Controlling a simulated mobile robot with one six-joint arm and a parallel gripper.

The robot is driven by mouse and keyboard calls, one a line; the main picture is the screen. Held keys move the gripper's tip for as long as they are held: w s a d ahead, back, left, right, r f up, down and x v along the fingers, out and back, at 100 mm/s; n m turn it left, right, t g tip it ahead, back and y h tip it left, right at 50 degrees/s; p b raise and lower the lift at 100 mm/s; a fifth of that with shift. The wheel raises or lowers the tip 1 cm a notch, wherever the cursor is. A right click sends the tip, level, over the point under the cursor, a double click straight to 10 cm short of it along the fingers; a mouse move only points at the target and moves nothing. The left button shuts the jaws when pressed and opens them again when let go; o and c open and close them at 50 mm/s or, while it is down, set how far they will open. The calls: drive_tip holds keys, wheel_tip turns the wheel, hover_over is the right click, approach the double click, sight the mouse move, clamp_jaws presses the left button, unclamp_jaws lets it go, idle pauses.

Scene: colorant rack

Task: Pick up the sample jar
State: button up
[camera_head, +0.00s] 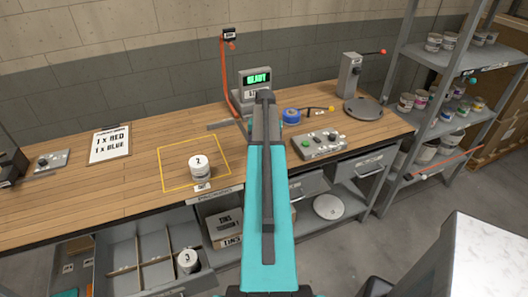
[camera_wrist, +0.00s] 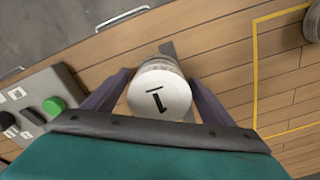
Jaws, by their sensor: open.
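A jar with a white lid marked 1 (camera_wrist: 160,92) shows in the wrist view, standing on the wooden bench between the fingers of my gripper (camera_wrist: 158,80). The fingers are open, one on each side of the jar. I cannot tell whether either touches it. In the head view my arm hides this jar and the fingertips. Another white-lidded jar marked 2 (camera_head: 199,168) stands inside a yellow outlined square (camera_head: 161,168) on the bench. A jar marked 3 (camera_head: 188,261) stands in the open drawer at the lower left.
A control box with a green button (camera_head: 319,145) is right of my arm; it also shows in the wrist view (camera_wrist: 42,108). A lit display (camera_head: 257,79) stands behind. A metal shelf (camera_head: 447,71) with paint cans is at right. The bench's left part is mostly clear.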

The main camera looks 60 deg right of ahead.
idle(0.4)
drive_tip(key=c, duration=1.3)
drive_tip(key=shift+r, duration=0.2)
drive_tip(key=shift+r+b, duration=0.95)
drive_tip(key=shift+r, duration=0.45)
drive_tip(key=s+a+b, duration=0.1)
drive_tip(key=s+a, duration=0.2)
drive_tip(key=s, duration=0.1)
drive_tip(key=s+a+r+b, duration=0.1)
drive_tip(key=s+a+b, duration=0.1)
drive_tip(key=s+a, duration=0.1)
drive_tip(key=s+a+b, duration=0.1)
drive_tip(key=s+a, duration=0.2)
drive_tip(key=s, duration=0.3)
drive_tip(key=shift+a+r, duration=0.15)
drive_tip(key=shift+r, duration=0.25)
